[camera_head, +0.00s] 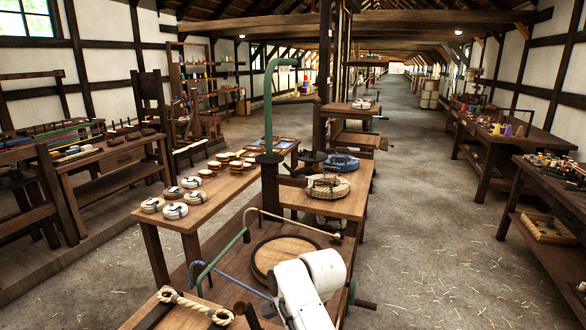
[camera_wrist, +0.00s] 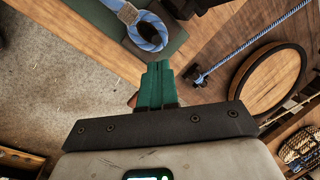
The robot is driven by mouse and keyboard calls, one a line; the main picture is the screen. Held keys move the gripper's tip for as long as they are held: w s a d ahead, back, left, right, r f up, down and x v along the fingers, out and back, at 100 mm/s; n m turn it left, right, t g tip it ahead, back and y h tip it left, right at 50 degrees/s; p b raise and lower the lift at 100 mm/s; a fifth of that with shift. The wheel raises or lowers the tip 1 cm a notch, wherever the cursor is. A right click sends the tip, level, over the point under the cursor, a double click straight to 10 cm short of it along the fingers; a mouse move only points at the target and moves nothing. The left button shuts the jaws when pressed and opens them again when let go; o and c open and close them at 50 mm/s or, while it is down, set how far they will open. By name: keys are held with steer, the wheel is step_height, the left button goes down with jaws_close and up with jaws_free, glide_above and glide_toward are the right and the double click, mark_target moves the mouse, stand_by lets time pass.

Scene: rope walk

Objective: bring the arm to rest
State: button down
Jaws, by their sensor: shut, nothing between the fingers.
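My gripper (camera_wrist: 155,85) shows in the wrist view with its green fingers together and nothing between them. Just beyond the fingers, a blue rope eye (camera_wrist: 149,32) lies on a dark green surface; the fingers look apart from it. In the head view, my white arm (camera_head: 312,285) reaches over the near bench, beside the round wooden lid (camera_head: 285,257). The fingers are not clearly visible there.
A blue rope (camera_wrist: 250,40) runs across the bench beside the dark-rimmed lid (camera_wrist: 265,85). A pale rope (camera_head: 195,305) lies at the near edge. A basket (camera_head: 328,187) and a green curved pipe (camera_head: 268,105) stand beyond.

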steer(key=s+d+f+n+t, duration=0.1)
steer(key=s+d+f+n, duration=0.25)
steer(key=s+d, duration=0.4)
steer(key=s+d+f+n+t, duration=0.1)
steer(key=s+d+f+n, duration=0.25)
steer(key=s+d, duration=0.4)
steer(key=s+d+r+n+t+h, duration=0.1)
steer(key=s+d+r+n, duration=0.1)
steer(key=s+d, duration=0.5)
steer(key=s+d+r+n+t+h, duration=0.15)
steer(key=s+d, duration=0.25)
steer(key=s, duration=0.6)
steer(key=s+f+g, duration=0.5)
steer(key=s, duration=0.5)
steer(key=shift+s+d+f, duration=0.2)
steer(key=shift+d+f, duration=0.15)
steer(key=shift+d, duration=0.05)
